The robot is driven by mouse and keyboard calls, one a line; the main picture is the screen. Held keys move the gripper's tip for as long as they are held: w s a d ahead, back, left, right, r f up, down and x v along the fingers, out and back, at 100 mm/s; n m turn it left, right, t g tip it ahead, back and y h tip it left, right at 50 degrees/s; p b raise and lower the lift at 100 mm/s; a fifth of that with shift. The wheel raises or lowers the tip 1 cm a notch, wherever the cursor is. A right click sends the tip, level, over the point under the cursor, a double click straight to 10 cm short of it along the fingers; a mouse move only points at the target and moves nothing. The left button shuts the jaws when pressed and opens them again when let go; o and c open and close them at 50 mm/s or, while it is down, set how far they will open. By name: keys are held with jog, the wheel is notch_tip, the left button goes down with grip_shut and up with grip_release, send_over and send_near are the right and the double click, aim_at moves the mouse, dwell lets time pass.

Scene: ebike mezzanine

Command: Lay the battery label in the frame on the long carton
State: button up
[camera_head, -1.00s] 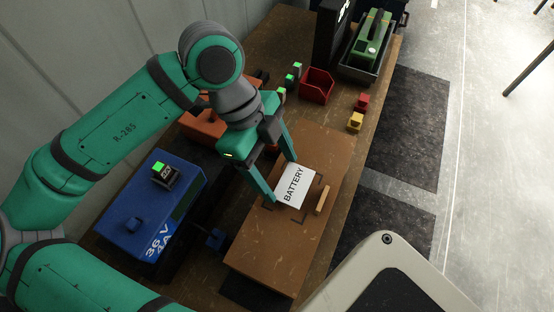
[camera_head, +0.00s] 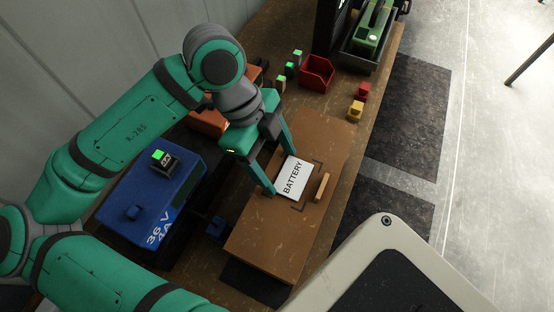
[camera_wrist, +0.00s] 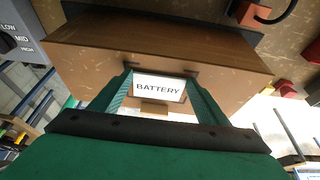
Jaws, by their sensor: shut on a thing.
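The white battery label (camera_head: 293,178) reads BATTERY. My gripper (camera_head: 281,174) is shut on it, with one finger at each end of the label. The long brown carton (camera_head: 272,238) lies beneath, with dark corner marks of the frame (camera_head: 304,204) on its top. The label covers part of the frame and sits toward its left side, so right-hand marks show beside it. In the wrist view the label (camera_wrist: 158,88) is between both fingers in front of the carton (camera_wrist: 160,45). I cannot tell whether the label touches the carton.
A small wooden strip (camera_head: 322,187) lies on the carton right of the frame. A blue battery unit (camera_head: 150,205) stands left of the carton. A red bin (camera_head: 317,73), red and yellow blocks (camera_head: 356,111) and a green tool (camera_head: 373,32) are farther back on the bench.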

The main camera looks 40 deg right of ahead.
jog(key=o, duration=1.1)
jog(key=shift+c, duration=0.2)
notch_tip(320, 180, up, 7)
dwell(0.5)
jog(key=shift+w, duration=0.1)
dwell(0.5)
